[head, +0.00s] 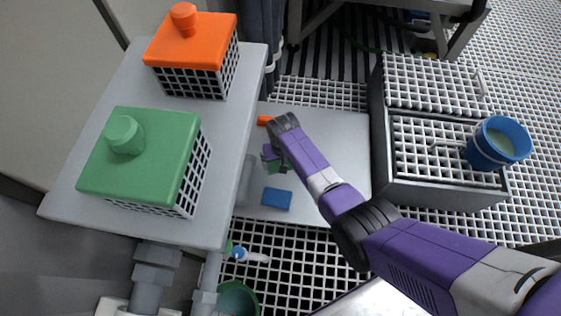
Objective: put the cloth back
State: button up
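My purple arm reaches over a low grey shelf (340,130), and my gripper (271,158) is small in the head view at its left part. A green piece (279,168) shows right at the gripper's end, partly covered by it. I cannot tell whether the fingers are closed on it or only near it. A flat blue rectangular piece (276,199) lies on the shelf just below the gripper in the picture. An orange piece (265,120) lies above it, partly behind my wrist. Which of these is a cloth is too small to tell.
A grey table (225,190) at left bears a green-lidded cage (140,160) and an orange-lidded cage (195,55). At right, a dark crate (440,192) with white grid tops bears a blue cup (482,152) of pale liquid. A green bucket (237,298) stands below. The shelf's right part is bare.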

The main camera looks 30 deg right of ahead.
jog(key=shift+f, duration=0.1)
jog(key=o, duration=1.2)
jog(key=r+p, duration=0.2)
jog(key=r, duration=0.2)
jog(key=s+r+p, duration=0.1)
jog(key=r+p, duration=0.2)
jog(key=r, duration=0.1)
jog(key=r+p, duration=0.2)
jog(key=r, duration=0.2)
jog(key=shift+s+a+r+p, duration=0.15)
jog(key=shift+s+r+p, duration=0.05)
jog(key=shift+p, duration=0.1)
jog(key=shift+f, duration=0.1)
